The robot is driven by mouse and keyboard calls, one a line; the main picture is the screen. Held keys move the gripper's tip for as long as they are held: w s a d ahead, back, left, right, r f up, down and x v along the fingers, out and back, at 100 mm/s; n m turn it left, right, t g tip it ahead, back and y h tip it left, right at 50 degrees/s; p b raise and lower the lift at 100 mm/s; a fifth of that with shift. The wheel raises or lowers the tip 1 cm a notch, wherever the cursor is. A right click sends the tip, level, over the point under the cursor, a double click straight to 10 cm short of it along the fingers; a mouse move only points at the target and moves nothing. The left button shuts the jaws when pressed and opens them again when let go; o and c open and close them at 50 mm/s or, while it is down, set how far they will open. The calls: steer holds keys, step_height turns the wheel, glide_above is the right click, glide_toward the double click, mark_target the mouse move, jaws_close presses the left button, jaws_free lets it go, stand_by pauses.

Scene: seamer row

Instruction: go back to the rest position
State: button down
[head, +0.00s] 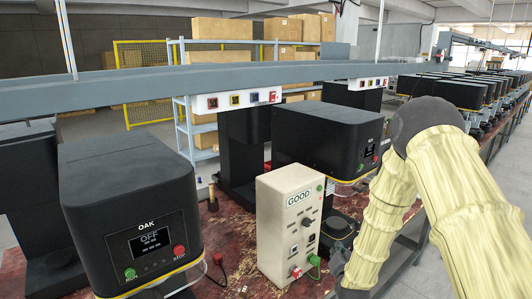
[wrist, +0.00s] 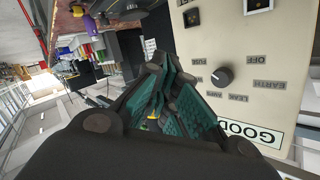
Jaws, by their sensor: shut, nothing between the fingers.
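My gripper (wrist: 160,85) shows in the wrist view with its dark fingers and teal pads drawn together, with nothing seen held between them. It is close beside the cream tester box marked GOOD (wrist: 232,60), which appears upside down there. In the head view my arm, in a pale yellow sleeve, comes down on the right. The gripper end is low, just right of the tester box (head: 287,225), and mostly hidden or cut off by the frame's lower edge.
A black OAK machine (head: 130,210) reading OFF stands at left on the worn red bench (head: 235,265). Another black machine (head: 325,140) stands behind the tester. A grey overhead rail (head: 230,80) crosses the view. A green plug (head: 314,262) is at the tester's lower right.

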steer(key=s+a+f+n+g+y+b, duration=0.2)
steer(key=s+f+g, duration=0.6)
steer(key=s+f, duration=1.65)
steer(key=s+a+f+n+g+b, duration=0.1)
steer(key=s+f+n+g, duration=0.1)
steer(key=s, duration=1.2)
steer(key=s+f+n+g, duration=0.2)
steer(key=s+g, duration=0.3)
steer(key=s, duration=1)
steer(key=shift+a+f+h+b, duration=0.3)
steer(key=shift+a+f+b, duration=0.05)
steer(key=shift+f, duration=0.1)
